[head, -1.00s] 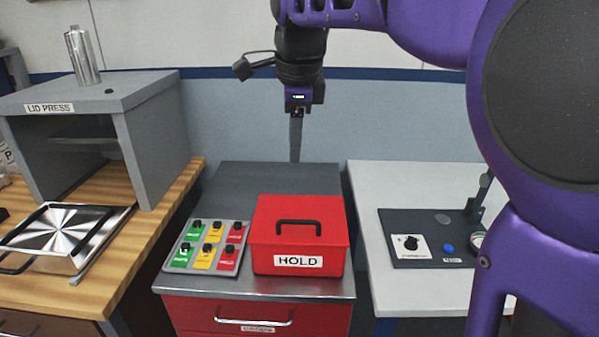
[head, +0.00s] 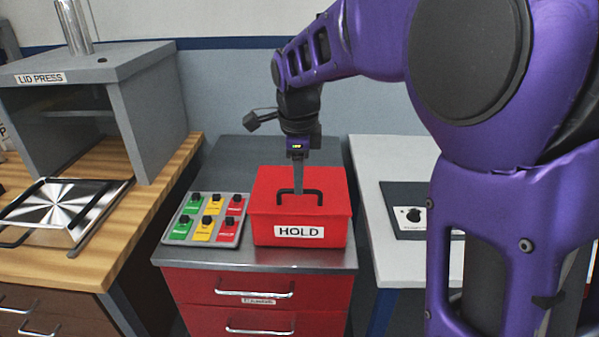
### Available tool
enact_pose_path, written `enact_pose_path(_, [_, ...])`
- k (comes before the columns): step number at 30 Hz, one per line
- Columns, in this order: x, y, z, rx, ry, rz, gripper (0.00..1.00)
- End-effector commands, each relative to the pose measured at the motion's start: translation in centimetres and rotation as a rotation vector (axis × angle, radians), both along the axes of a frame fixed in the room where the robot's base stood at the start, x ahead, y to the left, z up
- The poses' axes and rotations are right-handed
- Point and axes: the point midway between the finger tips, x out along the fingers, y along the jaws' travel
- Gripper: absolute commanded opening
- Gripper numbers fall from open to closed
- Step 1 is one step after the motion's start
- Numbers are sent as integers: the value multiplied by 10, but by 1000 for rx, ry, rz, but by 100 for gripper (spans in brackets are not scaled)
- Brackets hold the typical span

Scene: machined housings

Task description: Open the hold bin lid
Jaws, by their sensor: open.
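The red hold bin (head: 265,231) stands on the grey top of a red drawer cabinet, with a white HOLD label on its front. Its lid (head: 275,185) is shut and carries a black arched handle (head: 316,200). My gripper (head: 298,190) points down over the lid, with its fingers at the handle's top bar in the picture. The jaws are open. I cannot tell whether the fingers touch the handle or stand just behind it.
A panel with green, yellow and red switches (head: 208,218) lies left of the bin. The lid press (head: 90,75) and a metal tray (head: 70,208) are on the wooden bench at left. A white table (head: 390,160) with a dark device (head: 403,195) stands at right, partly behind my arm.

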Motion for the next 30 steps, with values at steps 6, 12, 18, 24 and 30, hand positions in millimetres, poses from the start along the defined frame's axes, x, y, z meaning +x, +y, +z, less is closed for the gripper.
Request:
enact_pose_path(6, [4, 0, -20, 0, 0, 0, 45])
enact_pose_path(12, [5, 0, -23, 1, -1, 0, 45])
enact_pose_path(18, [5, 0, -22, 1, -1, 0, 30])
enact_pose_path(24, [5, 0, -22, 1, -1, 0, 0])
enact_pose_path(30, [5, 0, -22, 1, -1, 0, 0])
